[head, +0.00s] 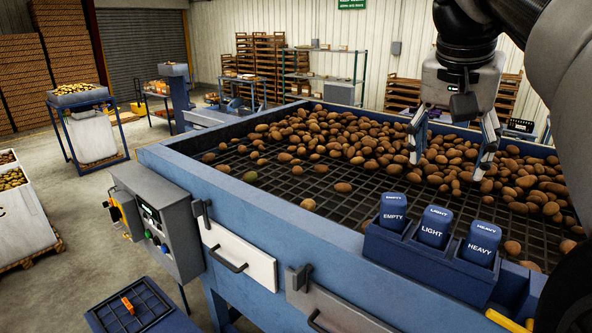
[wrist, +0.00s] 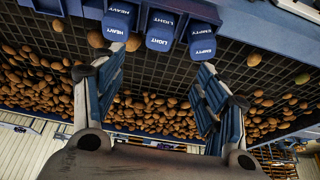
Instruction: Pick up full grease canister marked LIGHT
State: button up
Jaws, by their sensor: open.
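The blue canister marked LIGHT (head: 434,227) stands upright in the middle slot of a blue holder (head: 412,261) on the grader's near rim. The EMPTY canister (head: 392,212) is to its left and the HEAVY canister (head: 481,243) to its right. My gripper (head: 450,158) is open and empty above the potatoes, behind and above the holder, apart from all three. In the wrist view my gripper (wrist: 157,80) shows its two fingers spread wide. There the LIGHT canister (wrist: 161,30) lies between HEAVY (wrist: 117,20) on the left and EMPTY (wrist: 202,40) on the right.
The grader's dark mesh bed (head: 290,185) holds many potatoes (head: 370,135), piled mostly at the back and right. A grey control box (head: 155,220) and a white drawer (head: 238,257) are on its near side. A blue tray (head: 140,308) with an orange object sits low in front.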

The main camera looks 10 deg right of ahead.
jog(key=b, duration=0.2)
send_near(438, 213)
jog(key=x, duration=0.4)
jog(key=shift+s+f, duration=0.1)
jog(key=shift+f, duration=0.3)
jog(key=shift+p+x, duration=0.35)
jog(key=shift+x, duration=2.85)
jog(key=shift+d+r, duration=0.1)
jog(key=shift+r, duration=0.1)
jog(key=c, duration=1.3)
